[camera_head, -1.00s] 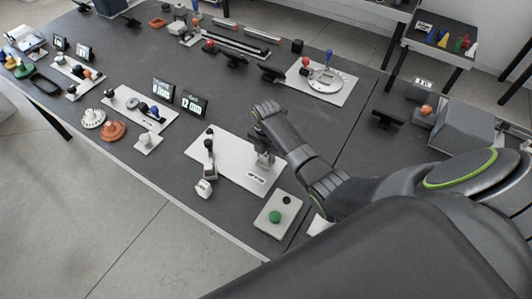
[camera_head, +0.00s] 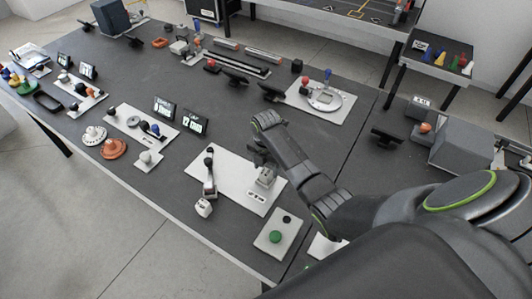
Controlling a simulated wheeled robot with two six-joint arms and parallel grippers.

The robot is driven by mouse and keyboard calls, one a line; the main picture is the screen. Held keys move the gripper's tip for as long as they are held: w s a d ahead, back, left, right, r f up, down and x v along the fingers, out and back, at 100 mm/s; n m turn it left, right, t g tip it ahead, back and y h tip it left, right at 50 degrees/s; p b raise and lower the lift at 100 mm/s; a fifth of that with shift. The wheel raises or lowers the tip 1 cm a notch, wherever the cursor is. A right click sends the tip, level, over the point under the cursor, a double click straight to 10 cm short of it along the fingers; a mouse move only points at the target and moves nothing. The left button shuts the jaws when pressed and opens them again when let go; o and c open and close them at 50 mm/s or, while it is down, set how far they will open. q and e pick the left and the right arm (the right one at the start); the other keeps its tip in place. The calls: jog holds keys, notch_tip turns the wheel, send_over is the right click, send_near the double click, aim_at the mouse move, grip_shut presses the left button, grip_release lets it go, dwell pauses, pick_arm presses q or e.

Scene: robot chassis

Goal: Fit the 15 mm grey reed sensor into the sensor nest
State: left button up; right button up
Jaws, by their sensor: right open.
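My right arm reaches in from the right. Its right gripper (camera_head: 260,157) points down over the right part of a white plate (camera_head: 232,178), with the jaws open but small and dark in the picture. A grey block fixture (camera_head: 266,177) stands on the plate just below and beside the gripper; I cannot tell whether they touch. A dark lever with a black knob (camera_head: 209,163) stands at the plate's left. I cannot make out the grey reed sensor or tell which part is the sensor nest. My left gripper is not in view.
A pad with a green button (camera_head: 275,237) lies in front of the plate. A small white block (camera_head: 204,208) sits at its front left. Two small displays (camera_head: 194,123) stand behind left. A plate with a round dial (camera_head: 324,99) lies farther back.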

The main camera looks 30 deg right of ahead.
aim_at(266, 172)
notch_tip(266, 172, up, 9)
jog(key=shift+f+b, duration=0.15)
jog(key=shift+b, duration=0.2)
dwell(0.4)
